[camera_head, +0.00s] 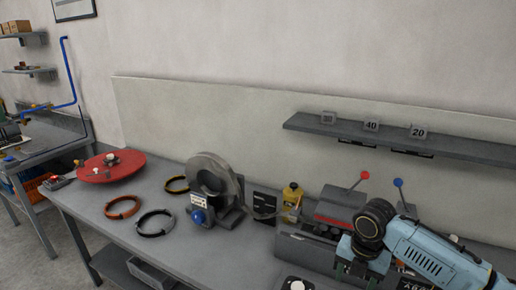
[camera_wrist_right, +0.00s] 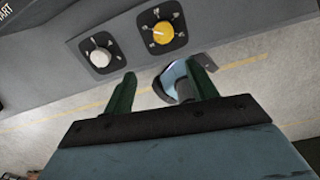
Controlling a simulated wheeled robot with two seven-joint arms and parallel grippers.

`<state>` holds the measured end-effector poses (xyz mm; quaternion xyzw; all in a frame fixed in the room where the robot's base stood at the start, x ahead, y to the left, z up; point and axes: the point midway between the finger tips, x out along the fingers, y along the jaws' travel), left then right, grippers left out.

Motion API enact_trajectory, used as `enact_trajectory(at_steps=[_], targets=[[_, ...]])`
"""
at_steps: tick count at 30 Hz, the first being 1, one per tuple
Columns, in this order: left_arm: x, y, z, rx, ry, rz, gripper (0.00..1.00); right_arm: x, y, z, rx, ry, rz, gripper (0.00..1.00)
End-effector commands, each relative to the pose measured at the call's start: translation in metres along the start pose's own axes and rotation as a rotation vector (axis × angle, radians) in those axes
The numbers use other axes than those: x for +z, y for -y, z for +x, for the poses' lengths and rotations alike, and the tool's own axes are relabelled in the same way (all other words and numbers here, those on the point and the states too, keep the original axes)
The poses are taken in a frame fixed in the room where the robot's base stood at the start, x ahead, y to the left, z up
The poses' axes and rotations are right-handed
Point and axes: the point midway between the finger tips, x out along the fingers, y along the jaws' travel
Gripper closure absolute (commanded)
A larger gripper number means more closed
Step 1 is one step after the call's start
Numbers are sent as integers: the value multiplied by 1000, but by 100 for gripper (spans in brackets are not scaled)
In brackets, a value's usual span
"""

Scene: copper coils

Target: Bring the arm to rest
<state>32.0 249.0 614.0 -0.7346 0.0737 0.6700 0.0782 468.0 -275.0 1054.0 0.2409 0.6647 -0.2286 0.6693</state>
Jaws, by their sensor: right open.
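My right arm (camera_head: 425,255) comes in from the lower right in the head view, bent at a dark round joint over the right part of the bench. Its gripper cannot be made out clearly there. In the right wrist view my right gripper (camera_wrist_right: 163,70) is open, its two green fingers well apart with nothing held between them. Behind the fingers are a grey panel with a white knob (camera_wrist_right: 100,57) and a yellow knob (camera_wrist_right: 163,33), and the floor. My left arm and gripper are not in view.
The grey bench (camera_head: 190,240) bears a red disc (camera_head: 112,167), an orange coil (camera_head: 123,207), a black coil (camera_head: 155,223), a grey ring-shaped machine (camera_head: 212,178), a yellow bottle (camera_head: 291,200) and a machine with red and blue levers (camera_head: 335,207). A shelf (camera_head: 300,123) hangs above.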

Motion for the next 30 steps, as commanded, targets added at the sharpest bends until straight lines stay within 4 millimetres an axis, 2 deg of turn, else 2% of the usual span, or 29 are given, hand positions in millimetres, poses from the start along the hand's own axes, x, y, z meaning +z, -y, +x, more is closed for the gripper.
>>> enact_trajectory(at_steps=[3,6,11,15,21,30], targets=[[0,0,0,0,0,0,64,-49,-13,28,43,-22,125,43],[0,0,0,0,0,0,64,-91,-21,45,99,-40,302,43],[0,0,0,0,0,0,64,-149,-22,58,191,-87,653,43],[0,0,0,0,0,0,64,-186,-8,60,254,-135,1018,43],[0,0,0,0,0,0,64,-213,30,55,306,-169,1536,43],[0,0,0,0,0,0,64,-227,85,46,340,-142,2035,43]])
